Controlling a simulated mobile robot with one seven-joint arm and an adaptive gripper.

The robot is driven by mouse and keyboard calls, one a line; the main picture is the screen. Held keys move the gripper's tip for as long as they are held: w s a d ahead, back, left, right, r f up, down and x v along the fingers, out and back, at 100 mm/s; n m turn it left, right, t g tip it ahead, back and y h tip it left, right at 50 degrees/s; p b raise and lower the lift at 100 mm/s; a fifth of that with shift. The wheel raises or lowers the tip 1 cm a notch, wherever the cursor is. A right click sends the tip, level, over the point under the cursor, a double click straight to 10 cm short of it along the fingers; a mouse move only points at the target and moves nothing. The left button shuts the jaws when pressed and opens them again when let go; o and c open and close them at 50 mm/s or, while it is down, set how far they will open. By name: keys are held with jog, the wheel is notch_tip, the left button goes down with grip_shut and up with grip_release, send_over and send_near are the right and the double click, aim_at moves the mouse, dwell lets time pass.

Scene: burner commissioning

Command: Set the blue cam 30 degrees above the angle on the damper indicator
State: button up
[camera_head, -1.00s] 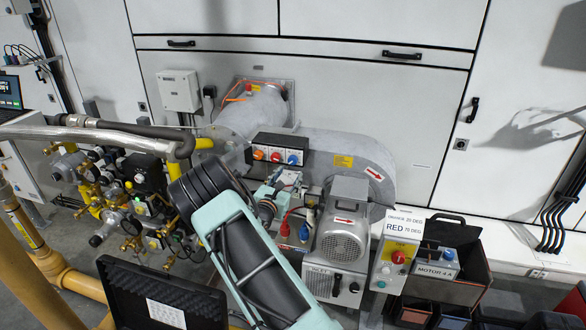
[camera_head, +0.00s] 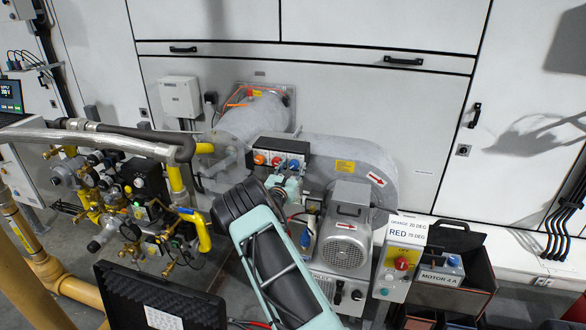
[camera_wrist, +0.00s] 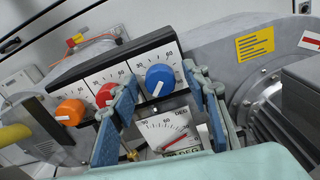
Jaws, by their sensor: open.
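The blue cam (camera_wrist: 160,80) is a round knob with a white mark, at the right end of the black three-cam box (camera_wrist: 110,72). My gripper (camera_wrist: 161,76) is open, with one finger on either side of the blue cam in the wrist view; I cannot tell whether they touch it. The red cam (camera_wrist: 105,95) and orange cam (camera_wrist: 70,110) are to its left. The damper indicator (camera_wrist: 165,128), a white dial marked DEG with a red pointer, shows below the blue cam, partly covered by my gripper. In the head view, the blue cam (camera_head: 294,163) is small and the pointer unreadable.
The blower motor (camera_head: 345,228) is right of my arm. Gas valves and yellow pipework (camera_head: 125,195) stand left. An open black case (camera_head: 160,298) is in front.

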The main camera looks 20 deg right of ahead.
jog(key=shift+w+d, duration=0.1)
jog(key=shift+w, duration=0.05)
jog(key=shift+c, duration=0.7)
jog(key=c, duration=1)
jog(key=shift+m, duration=0.3)
